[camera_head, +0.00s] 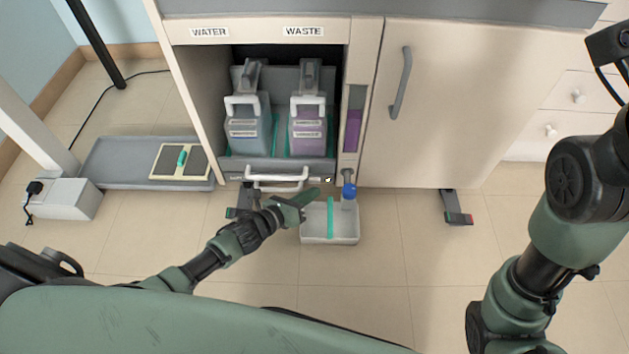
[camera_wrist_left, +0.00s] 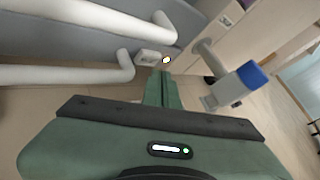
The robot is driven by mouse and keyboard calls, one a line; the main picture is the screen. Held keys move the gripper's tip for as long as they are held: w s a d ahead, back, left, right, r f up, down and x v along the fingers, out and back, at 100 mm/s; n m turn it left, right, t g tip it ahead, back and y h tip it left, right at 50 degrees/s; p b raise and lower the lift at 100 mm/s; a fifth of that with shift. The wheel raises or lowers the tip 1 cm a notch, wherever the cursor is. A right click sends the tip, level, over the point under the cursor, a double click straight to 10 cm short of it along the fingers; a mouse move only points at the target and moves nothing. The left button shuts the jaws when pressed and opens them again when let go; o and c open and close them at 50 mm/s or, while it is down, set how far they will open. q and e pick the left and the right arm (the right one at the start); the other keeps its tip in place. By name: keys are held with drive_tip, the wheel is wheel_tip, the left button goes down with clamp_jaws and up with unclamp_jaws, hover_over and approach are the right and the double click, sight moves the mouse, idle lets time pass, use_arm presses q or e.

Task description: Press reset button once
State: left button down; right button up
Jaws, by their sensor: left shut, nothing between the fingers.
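A small round button-like part (camera_wrist_left: 167,60) with a light ring shows in the left wrist view, just past my fingertips. A small pale housing (camera_wrist_left: 148,57) is beside it. In the head view a tiny pale spot (camera_head: 327,180) shows low on the cabinet's front; no reset label is readable. My left gripper (camera_head: 313,193) is shut and empty, its tips just below and left of that spot. In the left wrist view the shut fingers (camera_wrist_left: 163,77) point at the ringed part; I cannot tell whether they touch. My right gripper is out of view.
A white drawer handle (camera_head: 277,182) is close left of my gripper. A blue-capped valve (camera_head: 349,190) and a white tray (camera_head: 345,241) are close right and below. WATER (camera_head: 248,140) and WASTE (camera_head: 307,140) containers stand in the cabinet. Floor at right is clear.

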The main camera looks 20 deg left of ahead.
use_arm(q)
drive_tip(key=shift+w, duration=0.1)
idle(0.7)
drive_tip(key=shift+w+a, duration=0.15)
drive_tip(key=shift+w, duration=0.15)
drive_tip(key=shift+w+a, duration=0.1)
drive_tip(key=shift+w, duration=0.25)
idle(0.7)
drive_tip(key=shift+s, duration=0.1)
drive_tip(key=shift+s+d, duration=0.25)
drive_tip(key=shift+s, duration=0.4)
